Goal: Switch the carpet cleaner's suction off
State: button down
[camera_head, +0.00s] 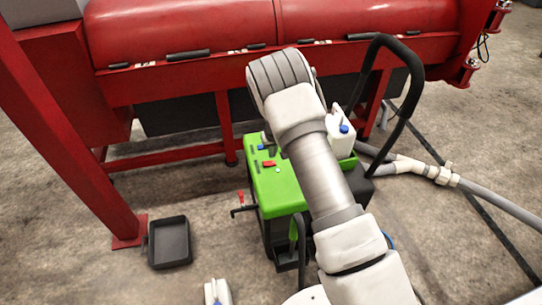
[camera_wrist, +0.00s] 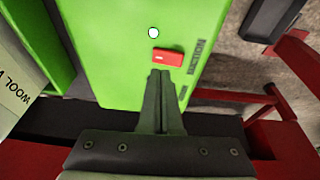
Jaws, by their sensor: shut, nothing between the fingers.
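The carpet cleaner is a green-topped machine (camera_head: 283,195) on the floor, partly covered by my arm in the head view. Its green top (camera_wrist: 115,45) fills much of the wrist view. A red switch (camera_wrist: 168,55) with a small white mark lies on that top, beside a dark label (camera_wrist: 199,57) that appears to read SUCTION. The red switch also shows in the head view (camera_head: 269,163). My gripper (camera_wrist: 161,74) is shut and empty, its tips just short of the red switch in the picture. I cannot tell whether they touch it. In the head view my fingers are hidden.
A white round spot (camera_wrist: 153,32) sits near the switch. A blue control (camera_head: 261,147) is also on the top. A white jug (camera_head: 340,135), black handle (camera_head: 407,110) and grey hose (camera_head: 490,198) are close by. A large red machine (camera_head: 190,30) stands behind; a black tray (camera_head: 169,243) lies left.

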jog(key=p+v, duration=0.2)
jog(key=v, duration=0.8)
jog(key=shift+d+r, duration=0.25)
jog(key=shift+d, duration=0.15)
